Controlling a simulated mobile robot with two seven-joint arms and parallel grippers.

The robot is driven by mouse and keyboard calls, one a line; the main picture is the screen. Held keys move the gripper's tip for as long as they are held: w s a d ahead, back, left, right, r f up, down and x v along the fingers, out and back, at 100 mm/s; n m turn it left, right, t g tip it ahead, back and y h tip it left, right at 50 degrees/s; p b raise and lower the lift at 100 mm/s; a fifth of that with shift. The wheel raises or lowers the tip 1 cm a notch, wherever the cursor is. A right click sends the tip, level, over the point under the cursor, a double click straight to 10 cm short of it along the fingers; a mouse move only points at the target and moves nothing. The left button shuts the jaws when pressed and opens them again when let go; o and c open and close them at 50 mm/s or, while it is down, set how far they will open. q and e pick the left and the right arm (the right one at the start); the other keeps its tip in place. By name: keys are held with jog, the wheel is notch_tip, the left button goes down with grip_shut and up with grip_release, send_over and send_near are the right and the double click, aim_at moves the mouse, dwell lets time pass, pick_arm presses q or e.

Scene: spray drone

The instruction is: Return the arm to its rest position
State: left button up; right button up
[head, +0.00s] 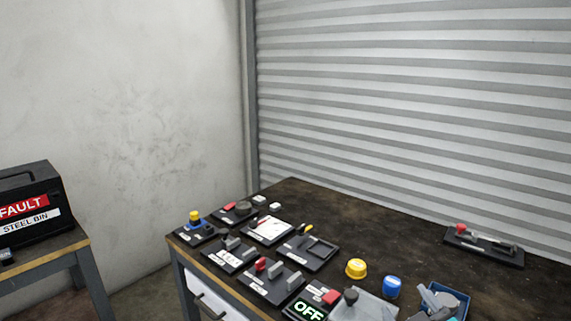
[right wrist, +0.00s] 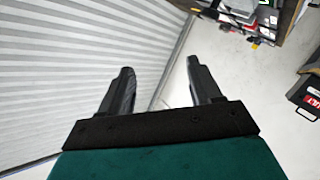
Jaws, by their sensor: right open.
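My right gripper (right wrist: 160,66) shows in the right wrist view with its two dark fingers wide apart and nothing between them. It is clear of the work table (head: 385,222), with the shutter and pale floor behind the fingers. I cannot make out either gripper for sure in the head view. The left gripper is not seen.
The table holds several dark fixture plates, a yellow cap (head: 356,268), a blue cap (head: 392,286), a lit OFF sign (head: 309,311) and a blue tray (head: 462,299) of grey parts. A black steel bin (head: 32,200) stands at left. A ribbed shutter (head: 420,110) closes the back.

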jog(key=s+f+m+g, duration=0.2)
jog(key=s+f+g, duration=0.45)
jog(key=s, duration=0.45)
jog(key=s+f+m+g, duration=0.2)
jog(key=s+f+g, duration=0.5)
jog(key=s, duration=0.4)
jog(key=w+a+f+t+y+b, duration=0.1)
jog(key=w+a+f+t+y, duration=0.1)
jog(key=w+f+t, duration=0.6)
jog(key=shift+a+f, duration=0.15)
jog(key=shift+f, duration=1.35)
